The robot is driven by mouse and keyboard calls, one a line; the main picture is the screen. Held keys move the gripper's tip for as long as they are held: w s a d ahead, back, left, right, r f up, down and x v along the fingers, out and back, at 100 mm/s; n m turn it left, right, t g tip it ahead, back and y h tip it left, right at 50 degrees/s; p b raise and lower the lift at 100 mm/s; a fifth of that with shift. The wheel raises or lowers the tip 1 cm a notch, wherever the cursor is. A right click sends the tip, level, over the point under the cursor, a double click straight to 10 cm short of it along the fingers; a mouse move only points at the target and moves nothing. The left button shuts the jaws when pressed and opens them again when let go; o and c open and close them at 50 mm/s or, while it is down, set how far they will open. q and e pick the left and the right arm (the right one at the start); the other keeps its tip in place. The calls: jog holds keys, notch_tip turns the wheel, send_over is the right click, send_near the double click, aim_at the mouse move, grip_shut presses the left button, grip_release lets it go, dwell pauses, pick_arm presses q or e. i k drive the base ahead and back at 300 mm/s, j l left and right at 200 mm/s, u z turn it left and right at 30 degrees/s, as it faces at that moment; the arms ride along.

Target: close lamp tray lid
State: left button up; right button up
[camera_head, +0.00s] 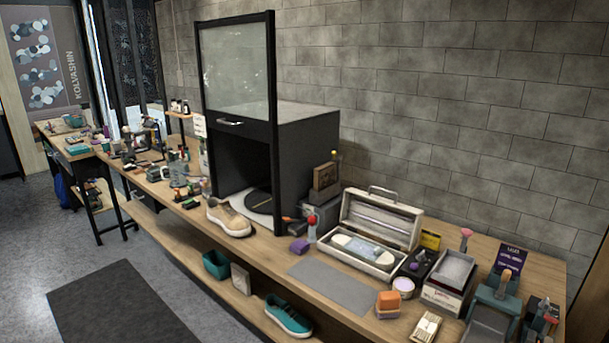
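The lamp tray appears to be the pale long box (347,264) on the right half of the wooden bench. Its lid (383,213) stands open, raised at the back, with a handle on its top edge. A white oblong item (364,247), perhaps the lamp, lies in the open tray. Neither of my grippers shows in this view.
A grey mat (332,286) lies flat in front of the tray. A white jar (403,285), an orange block (388,300) and a grey open box (452,274) stand to its right. A black cabinet (305,150) with a raised glass door and a beige sneaker (229,218) are to its left.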

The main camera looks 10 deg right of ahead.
aim_at(398, 223)
jog(key=i+l, duration=0.15)
jog(key=i, duration=1.05)
